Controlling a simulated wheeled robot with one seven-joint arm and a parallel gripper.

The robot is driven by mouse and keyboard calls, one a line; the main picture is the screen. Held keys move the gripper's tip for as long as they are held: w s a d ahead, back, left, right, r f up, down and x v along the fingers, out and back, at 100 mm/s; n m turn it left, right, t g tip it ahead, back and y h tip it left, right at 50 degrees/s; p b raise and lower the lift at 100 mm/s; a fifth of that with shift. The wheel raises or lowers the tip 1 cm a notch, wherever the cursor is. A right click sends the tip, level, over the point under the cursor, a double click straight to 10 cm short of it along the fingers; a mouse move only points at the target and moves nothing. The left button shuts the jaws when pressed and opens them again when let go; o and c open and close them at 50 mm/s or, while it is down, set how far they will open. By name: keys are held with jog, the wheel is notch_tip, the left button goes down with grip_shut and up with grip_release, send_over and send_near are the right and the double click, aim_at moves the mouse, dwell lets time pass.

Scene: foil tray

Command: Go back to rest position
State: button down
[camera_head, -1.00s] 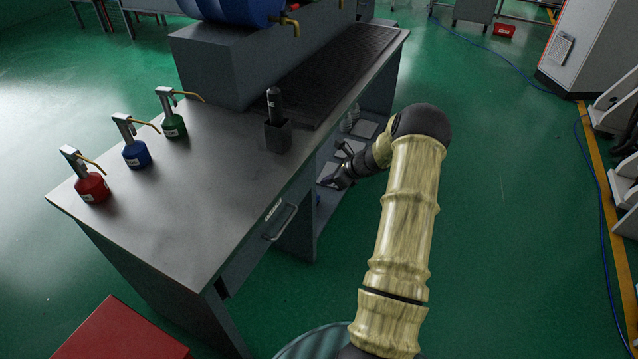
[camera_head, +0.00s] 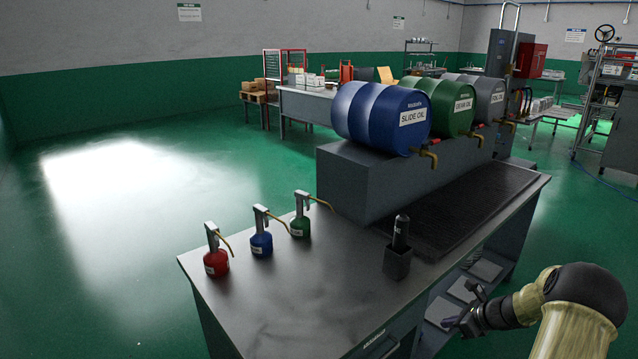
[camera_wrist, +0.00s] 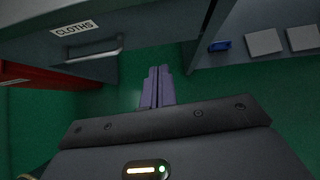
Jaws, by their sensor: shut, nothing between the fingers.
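My gripper (camera_head: 452,322) is beside the right side of the workbench (camera_head: 300,330), below its top, near the open lower shelf. My arm comes in from the bottom right of the head view. In the wrist view the two purple fingers (camera_wrist: 157,86) lie together, shut with nothing between them. They point past the closed drawer marked CLOTHS (camera_wrist: 90,52), with green floor beneath them.
Red (camera_head: 216,262), blue (camera_head: 261,243) and green (camera_head: 300,228) oil cans and a black holder (camera_head: 397,263) stand on the bench. Drums (camera_head: 385,117) lie behind. Flat grey pieces (camera_wrist: 263,42) and a blue item (camera_wrist: 220,46) lie on the lower shelf. Floor at left is clear.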

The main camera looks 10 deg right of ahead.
jog(key=s+a+r+n+g+h, duration=0.15)
jog(key=s+a+r+n, duration=0.25)
jog(key=a+n, duration=0.4)
jog(key=s+a+r+n+g+h, duration=0.1)
jog(key=s+a+r+n+g, duration=0.25)
jog(key=a+n, duration=0.45)
jog(key=s+a+r+n+h, duration=0.1)
jog(key=s+a+r+n, duration=0.2)
jog(key=s+a+n, duration=0.4)
jog(key=s+a+r+n+h, duration=0.25)
jog(key=s+a+n, duration=0.25)
jog(key=s, duration=0.3)
notch_tip(320, 180, up, 14)
jog(key=y+p, duration=0.1)
jog(key=p, duration=1.2)
jog(key=shift+s+f+t, duration=0.15)
jog(key=shift+s+t, duration=0.15)
jog(key=shift+s, duration=0.1)
jog(key=shift+d, duration=0.1)
